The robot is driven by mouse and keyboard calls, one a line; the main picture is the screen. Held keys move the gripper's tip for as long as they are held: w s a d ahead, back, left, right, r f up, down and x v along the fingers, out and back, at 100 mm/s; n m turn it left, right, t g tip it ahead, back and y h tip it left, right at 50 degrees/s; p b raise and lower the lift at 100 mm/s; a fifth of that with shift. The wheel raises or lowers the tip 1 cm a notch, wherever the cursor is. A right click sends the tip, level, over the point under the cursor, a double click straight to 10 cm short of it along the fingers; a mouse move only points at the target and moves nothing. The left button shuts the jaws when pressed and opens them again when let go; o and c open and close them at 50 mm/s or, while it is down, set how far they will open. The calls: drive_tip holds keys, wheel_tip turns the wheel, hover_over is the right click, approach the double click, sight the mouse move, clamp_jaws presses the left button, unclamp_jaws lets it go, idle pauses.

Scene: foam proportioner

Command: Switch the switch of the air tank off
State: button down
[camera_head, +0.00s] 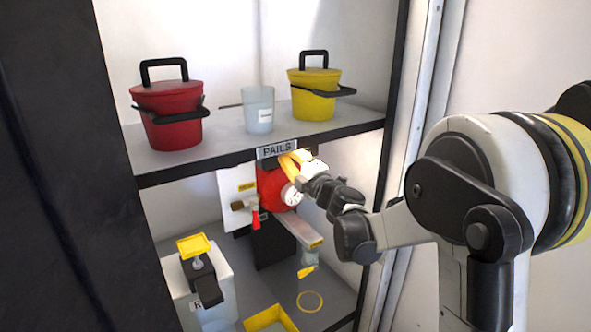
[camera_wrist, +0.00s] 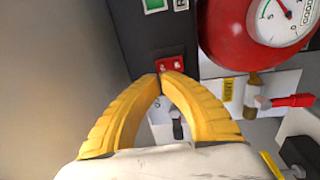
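The red air tank (camera_head: 271,189) stands under the shelf, with a white gauge on its front. In the wrist view the tank (camera_wrist: 229,42) is at the upper right. A small red switch (camera_wrist: 171,63) sits on a dark panel left of the tank; whether it is on or off is too small to tell. My gripper (camera_wrist: 162,75) has its yellow fingertips together at the lower edge of this switch, with nothing visible between them; contact is unclear. In the head view my gripper (camera_head: 290,164) is at the tank's top, below the PAILS label, and hides the switch.
A shelf (camera_head: 225,155) above carries a red pail (camera_head: 170,102), a cup (camera_head: 258,110) and a yellow pail (camera_head: 314,95). A red-handled valve (camera_wrist: 293,100) is below the tank. A yellow-topped device (camera_head: 194,246) and a yellow tray (camera_head: 270,317) are lower down.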

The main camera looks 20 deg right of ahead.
drive_tip(key=shift+x, duration=0.85)
drive_tip(key=shift+w+r, duration=0.1)
drive_tip(key=shift+w+a+r, duration=0.1)
drive_tip(key=shift+w, duration=0.15)
drive_tip(key=shift+s+a, duration=0.1)
